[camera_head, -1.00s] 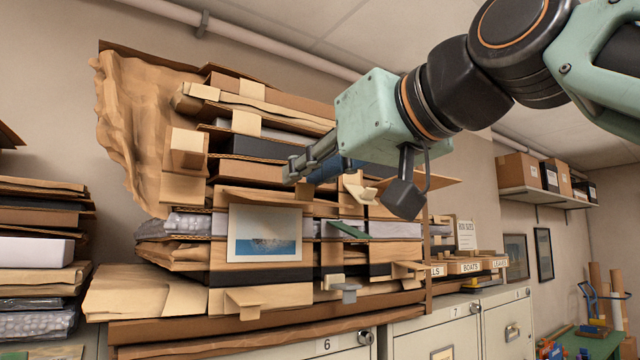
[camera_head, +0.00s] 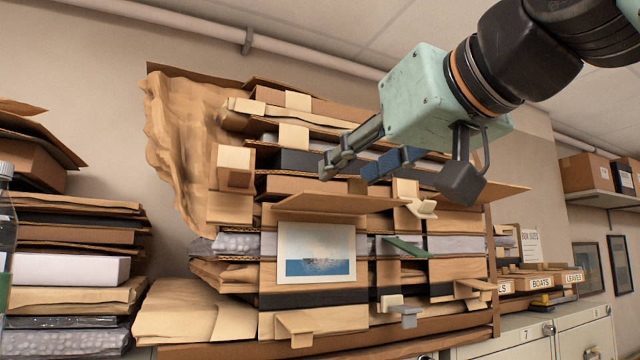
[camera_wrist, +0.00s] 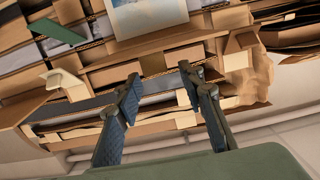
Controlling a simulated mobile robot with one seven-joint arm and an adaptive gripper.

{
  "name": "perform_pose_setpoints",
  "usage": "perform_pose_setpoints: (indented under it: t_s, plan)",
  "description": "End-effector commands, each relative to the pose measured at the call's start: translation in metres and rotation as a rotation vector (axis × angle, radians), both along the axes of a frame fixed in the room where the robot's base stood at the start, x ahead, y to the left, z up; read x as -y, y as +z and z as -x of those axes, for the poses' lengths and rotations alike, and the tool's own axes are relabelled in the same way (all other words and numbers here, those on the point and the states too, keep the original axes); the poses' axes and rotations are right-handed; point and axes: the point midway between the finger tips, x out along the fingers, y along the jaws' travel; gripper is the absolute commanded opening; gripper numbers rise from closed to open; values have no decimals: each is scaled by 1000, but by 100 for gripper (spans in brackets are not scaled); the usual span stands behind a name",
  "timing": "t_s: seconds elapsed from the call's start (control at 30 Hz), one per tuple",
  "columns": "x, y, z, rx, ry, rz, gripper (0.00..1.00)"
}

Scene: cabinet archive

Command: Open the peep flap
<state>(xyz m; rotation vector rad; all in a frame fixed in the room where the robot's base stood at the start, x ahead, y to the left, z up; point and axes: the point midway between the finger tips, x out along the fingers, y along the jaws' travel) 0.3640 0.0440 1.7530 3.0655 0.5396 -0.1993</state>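I cannot tell for sure which piece is the peep flap. A brown cardboard flap (camera_head: 340,203) juts out like an awning above a panel with a blue-and-white picture (camera_head: 316,264). In the wrist view, the flap (camera_wrist: 165,52) lies beyond my fingertips, below the picture (camera_wrist: 150,17), with a small darker tab (camera_wrist: 152,65) near its edge. My gripper (camera_head: 352,168) is above the flap in the head view. It also shows in the wrist view (camera_wrist: 160,78), open, with a clear gap between its fingers and nothing held. Contact with the flap cannot be told.
The cardboard stack has several pale tabs (camera_head: 296,326) and a green strip (camera_head: 405,246) sticking out. Another stack (camera_head: 75,235) and a bottle (camera_head: 5,230) stand at left. Labelled boxes (camera_head: 540,282) sit at right on filing cabinets (camera_head: 590,330). Free air lies in front of the stack.

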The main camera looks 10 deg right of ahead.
Motion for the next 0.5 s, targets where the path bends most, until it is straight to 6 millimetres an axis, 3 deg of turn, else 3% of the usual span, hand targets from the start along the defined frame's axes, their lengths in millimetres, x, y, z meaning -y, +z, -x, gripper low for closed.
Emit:
perform_pose_setpoints:
  t_s: [0.17, 0.5]
  plan:
    - [4, 2, 10, 2, -1, -1, 36]
    - [27, 11, 74, 3, -1, -1, 36]
